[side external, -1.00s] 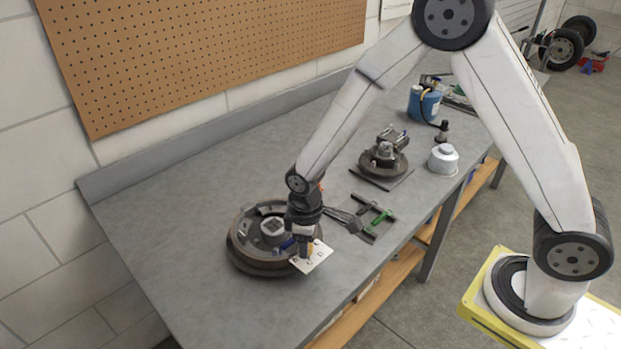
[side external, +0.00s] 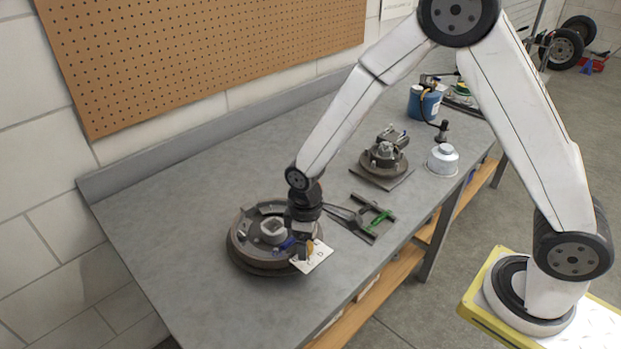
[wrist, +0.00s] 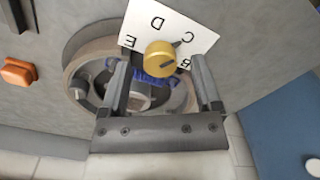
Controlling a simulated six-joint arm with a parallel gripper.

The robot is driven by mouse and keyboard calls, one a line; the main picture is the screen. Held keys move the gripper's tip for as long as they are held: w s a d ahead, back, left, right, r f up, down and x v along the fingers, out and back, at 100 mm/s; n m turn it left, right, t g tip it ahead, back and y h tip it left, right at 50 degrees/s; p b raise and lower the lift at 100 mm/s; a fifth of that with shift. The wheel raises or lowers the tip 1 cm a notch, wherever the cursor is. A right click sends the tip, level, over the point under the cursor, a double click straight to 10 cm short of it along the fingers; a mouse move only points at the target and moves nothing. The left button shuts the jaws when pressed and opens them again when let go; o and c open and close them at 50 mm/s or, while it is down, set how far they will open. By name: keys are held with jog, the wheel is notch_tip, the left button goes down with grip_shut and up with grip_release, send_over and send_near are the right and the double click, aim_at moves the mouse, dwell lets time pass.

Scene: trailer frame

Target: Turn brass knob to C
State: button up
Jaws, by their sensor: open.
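The brass knob (wrist: 160,58) sits on a white plate (wrist: 203,40) marked with letters, of which B, C, D and E show in the wrist view. A dark pointer sticks out from the knob's upper right, towards the C. My gripper (wrist: 159,63) is open, with one finger on each side of the knob and a gap to each. In the side view my gripper (side external: 302,245) is low over the plate (side external: 312,260), and the knob (side external: 316,247) shows only partly beside it. Contact cannot be told.
The plate is at the edge of a round brake drum (side external: 245,255) on the grey bench (side external: 180,230). The bench left of the drum is clear.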

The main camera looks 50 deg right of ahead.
aim_at(310, 244)
jog(key=shift+r, duration=3.5)
jog(key=shift+d, duration=0.1)
jog(key=shift+s+d+r, duration=0.1)
jog(key=shift+s+d, duration=0.1)
jog(key=shift+d, duration=0.05)
jog(key=s+d+r+m+t, duration=0.2)
jog(key=s+d+m, duration=0.4)
jog(key=s+d, duration=0.3)
jog(key=shift+s+d+r+m+t, duration=0.15)
jog(key=shift+s+m+t, duration=0.15)
jog(key=shift+s, duration=0.1)
